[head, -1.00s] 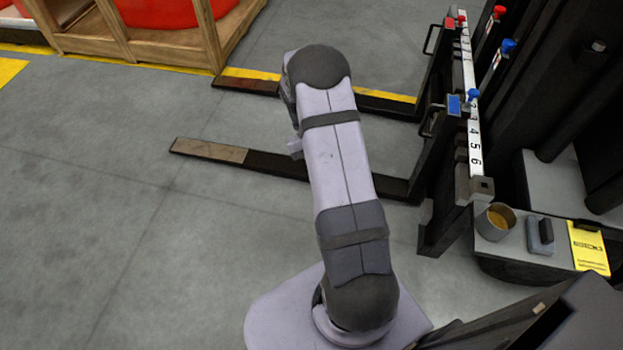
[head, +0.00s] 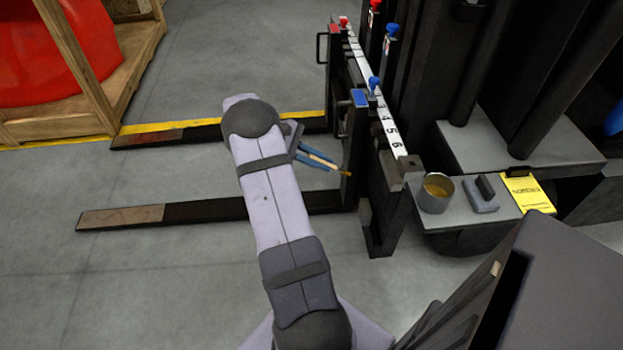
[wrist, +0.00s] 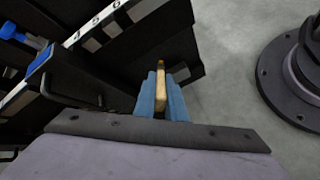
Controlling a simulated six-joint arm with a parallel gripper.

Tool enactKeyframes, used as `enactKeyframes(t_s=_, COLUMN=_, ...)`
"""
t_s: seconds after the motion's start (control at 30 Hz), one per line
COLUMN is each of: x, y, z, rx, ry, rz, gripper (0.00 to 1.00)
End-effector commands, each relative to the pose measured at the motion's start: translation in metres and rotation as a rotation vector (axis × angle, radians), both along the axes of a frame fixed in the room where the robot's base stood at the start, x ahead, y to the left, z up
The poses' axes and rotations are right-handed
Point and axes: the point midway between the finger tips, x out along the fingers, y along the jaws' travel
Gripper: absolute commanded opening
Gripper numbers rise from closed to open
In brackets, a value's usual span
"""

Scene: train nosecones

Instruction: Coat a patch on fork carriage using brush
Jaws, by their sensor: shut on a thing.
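My gripper (head: 316,159), with blue fingers, is shut on a brush (head: 325,162) with a pale wooden handle. In the wrist view the brush (wrist: 160,76) stands out between the blue fingers (wrist: 161,94), pointing away from the wrist, with the carriage (wrist: 108,72) behind and to the left. The tip appears close to the carriage in the head view; I cannot tell whether they touch. No coated patch can be made out on the carriage.
A metal pot (head: 434,196) with amber contents stands on a grey ledge, beside a grey block with a dark handle (head: 481,196) and a yellow card (head: 527,193). A numbered white scale (head: 386,122) tops the carriage. Two dark forks (head: 220,211) extend left. A wooden crate (head: 60,130) stands far left.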

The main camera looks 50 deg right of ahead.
Motion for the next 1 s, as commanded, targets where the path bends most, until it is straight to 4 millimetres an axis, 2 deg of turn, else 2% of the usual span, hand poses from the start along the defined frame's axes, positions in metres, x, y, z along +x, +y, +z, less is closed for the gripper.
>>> enactKeyframes(t_s=0.47, x=-0.005, y=-0.004, z=-0.001, rx=-0.046, ry=0.028, rz=0.002, gripper=0.0)
enactKeyframes(t_s=1.0, x=-0.035, y=-0.034, z=-0.002, rx=-0.045, ry=0.027, rz=0.001, gripper=0.0)
